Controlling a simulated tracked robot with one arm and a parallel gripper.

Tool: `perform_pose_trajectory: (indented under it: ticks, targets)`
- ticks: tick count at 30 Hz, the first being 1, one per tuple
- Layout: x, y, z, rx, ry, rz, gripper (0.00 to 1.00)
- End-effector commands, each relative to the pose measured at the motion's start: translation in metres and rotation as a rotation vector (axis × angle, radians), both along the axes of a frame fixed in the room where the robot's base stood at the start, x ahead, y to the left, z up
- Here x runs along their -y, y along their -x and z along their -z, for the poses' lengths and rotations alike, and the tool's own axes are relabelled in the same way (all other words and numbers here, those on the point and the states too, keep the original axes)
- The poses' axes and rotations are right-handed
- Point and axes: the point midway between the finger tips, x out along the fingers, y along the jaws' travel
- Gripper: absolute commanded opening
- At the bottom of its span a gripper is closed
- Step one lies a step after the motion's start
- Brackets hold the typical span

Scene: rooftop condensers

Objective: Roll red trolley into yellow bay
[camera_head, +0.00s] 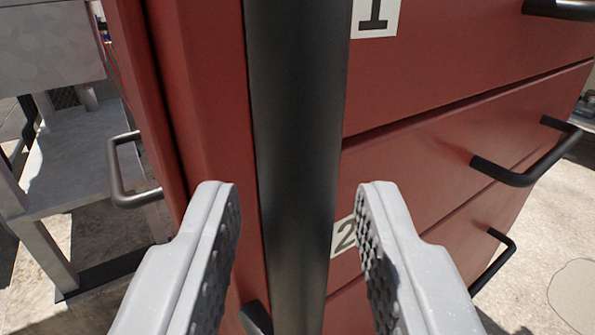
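The red trolley (430,100) fills most of the view, close in front of me. It has drawers with black handles and white labels reading 1 and 2. A dark vertical bar (297,120) runs down its near corner. My gripper (292,205) is open, with one grey finger to each side of the bar. I cannot tell whether either finger touches it. The lower part of the trolley and its wheels are out of view. No yellow bay shows.
A grey metal bench or frame (75,150) stands at the left, with a black handle (125,170) in front of it. Sunlit pale floor (545,240) lies open at the right, with a round patch on it.

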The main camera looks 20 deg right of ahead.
Motion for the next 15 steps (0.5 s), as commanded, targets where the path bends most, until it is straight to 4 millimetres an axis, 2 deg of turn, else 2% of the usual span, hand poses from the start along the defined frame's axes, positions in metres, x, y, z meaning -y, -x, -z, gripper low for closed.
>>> perform_pose_trajectory:
  ticks: [12,13,15]
  targets:
    - [0.0015,-0.0051,0.0005,-0.001,0.001,0.000,0.32]
    - [0.0015,-0.0051,0.0005,-0.001,0.001,0.000,0.27]
    - [0.0015,-0.0050,0.0006,-0.001,0.001,0.000,0.07]
